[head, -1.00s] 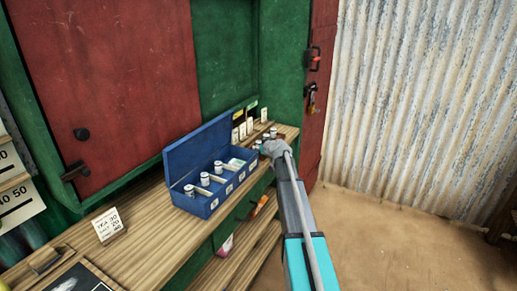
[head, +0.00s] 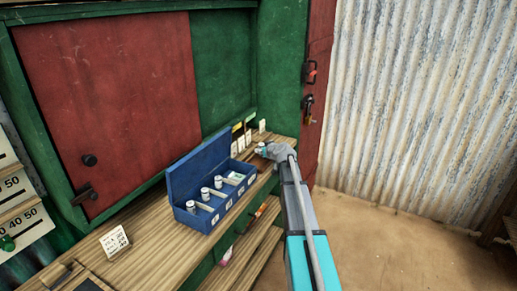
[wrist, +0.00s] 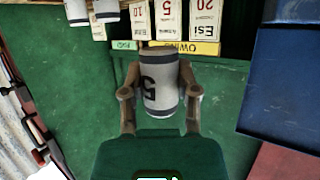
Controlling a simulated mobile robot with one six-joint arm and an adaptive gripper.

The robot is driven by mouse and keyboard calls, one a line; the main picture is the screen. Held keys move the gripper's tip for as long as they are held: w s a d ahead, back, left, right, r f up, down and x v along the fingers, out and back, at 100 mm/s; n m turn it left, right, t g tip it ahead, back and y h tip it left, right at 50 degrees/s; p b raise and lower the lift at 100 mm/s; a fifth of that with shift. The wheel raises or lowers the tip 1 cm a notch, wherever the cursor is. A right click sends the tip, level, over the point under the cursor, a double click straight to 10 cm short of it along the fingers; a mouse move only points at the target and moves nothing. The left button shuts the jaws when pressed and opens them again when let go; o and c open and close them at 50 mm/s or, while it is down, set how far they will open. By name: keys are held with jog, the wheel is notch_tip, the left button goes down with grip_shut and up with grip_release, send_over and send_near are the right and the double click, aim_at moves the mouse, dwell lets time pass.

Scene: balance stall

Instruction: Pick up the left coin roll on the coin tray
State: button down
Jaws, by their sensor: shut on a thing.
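My gripper (wrist: 160,95) is shut on a pale grey coin roll (wrist: 161,80) with dark bands and a dark 5 on its side. The fingers press it from both sides in the wrist view. In the head view my gripper (head: 274,151) is above the right end of the counter, and the held roll (head: 260,148) shows at its left. Two more coin rolls (wrist: 76,12) (wrist: 105,10) stand side by side at the top left of the wrist view, apart from the held one. The coin tray itself is hidden behind my gripper in the head view.
An open blue box (head: 200,222) with several small cylinders is on the wooden counter (head: 150,247), left of my gripper. Labelled white packets (head: 240,143) stand behind it. A price card (head: 115,241) is at the left. A red door with latches (head: 318,100) is at the right.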

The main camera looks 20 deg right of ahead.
jog(key=a+p+v, duration=0.1)
jog(key=p+v, duration=0.3)
jog(key=v, duration=0.7)
jog(key=shift+d+r, duration=0.35)
